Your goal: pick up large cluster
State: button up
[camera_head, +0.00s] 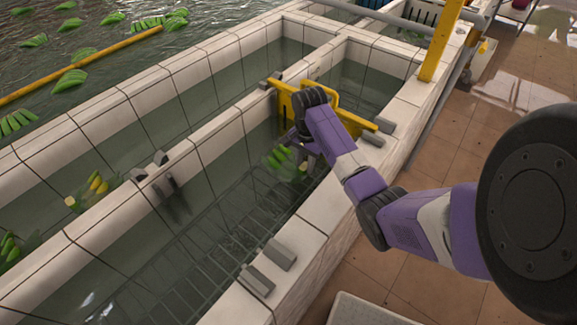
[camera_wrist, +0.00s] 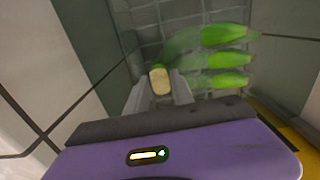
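A cluster of green bananas (camera_head: 285,162) lies low in the tiled water channel, right under my gripper (camera_head: 306,150). In the wrist view the green fruit (camera_wrist: 226,58) points to the right, and the pale cut end of its stem (camera_wrist: 159,80) faces the camera. My gripper's two grey fingers (camera_wrist: 160,92) stand on either side of the stem end. The gaps beside the stem look very small, and I cannot tell whether the fingers press on it. The lower part of the cluster is blurred by the water.
White tiled walls (camera_head: 211,140) edge the channel, and a submerged grid (camera_head: 190,245) lies along its floor. A yellow panel (camera_head: 350,121) crosses the channel beside my arm. Another cluster (camera_head: 94,188) floats to the left. Grey blocks (camera_head: 268,267) sit on the near wall.

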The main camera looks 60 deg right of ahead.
grip_shut()
jog(key=shift+r, duration=0.1)
jog(key=shift+r, duration=0.1)
